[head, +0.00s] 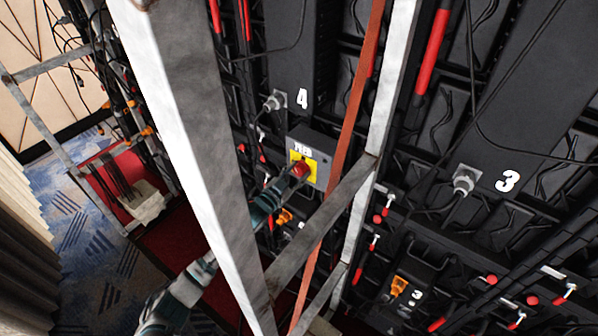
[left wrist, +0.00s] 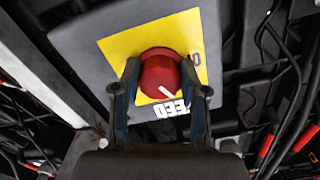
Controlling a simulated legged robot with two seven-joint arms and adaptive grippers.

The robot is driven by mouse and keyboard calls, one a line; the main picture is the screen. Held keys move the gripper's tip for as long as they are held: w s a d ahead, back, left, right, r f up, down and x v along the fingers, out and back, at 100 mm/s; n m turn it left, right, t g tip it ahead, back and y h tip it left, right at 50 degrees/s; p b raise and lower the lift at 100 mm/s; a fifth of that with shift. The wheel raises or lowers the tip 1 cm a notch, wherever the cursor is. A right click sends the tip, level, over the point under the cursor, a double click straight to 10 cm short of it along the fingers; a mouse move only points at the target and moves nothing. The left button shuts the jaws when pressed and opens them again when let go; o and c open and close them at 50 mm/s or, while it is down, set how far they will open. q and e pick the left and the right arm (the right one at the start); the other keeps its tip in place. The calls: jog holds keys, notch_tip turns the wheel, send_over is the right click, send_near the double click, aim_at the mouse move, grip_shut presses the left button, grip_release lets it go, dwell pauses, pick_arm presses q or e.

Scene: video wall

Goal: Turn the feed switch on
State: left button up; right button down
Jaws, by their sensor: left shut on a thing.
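The feed switch is a round red knob (head: 300,169) on a yellow plate (head: 312,172), set on a grey box (head: 324,159) marked FEED. The red knob (left wrist: 159,72) also shows in the left wrist view, upside down, with a short white mark near its lower edge. A character that looks like 0 stands on the yellow plate (left wrist: 122,47) to its right. My left gripper (head: 291,178) reaches in behind the metal frame. In the left wrist view my left gripper (left wrist: 160,85) has one finger on each side of the knob, shut on it. My right gripper is not in view.
A pale metal upright (head: 185,120) and a diagonal brace (head: 318,217) stand close to my left arm. A red strap (head: 352,115) hangs right of the switch box. Black panels (head: 520,110) with cables fill the right. Blue patterned carpet (head: 100,270) lies lower left.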

pick_arm(q)
jog(key=m, duration=0.1)
jog(key=r+m+p, duration=0.1)
jog(key=m, duration=0.1)
jog(key=shift+m, duration=0.9)
jog(key=shift+f, duration=0.15)
jog(key=o, duration=1)
jog(key=shift+s, duration=0.1)
jog(key=shift+o, duration=0.7)
jog(key=shift+s, duration=0.15)
jog(key=shift+s+a+f, duration=0.1)
jog(key=shift+a+f, duration=0.1)
jog(key=shift+f, duration=0.05)
jog(key=v, duration=1.1)
jog(key=shift+s+a, duration=0.15)
jog(key=shift+s, duration=0.2)
jog(key=shift+r, duration=0.1)
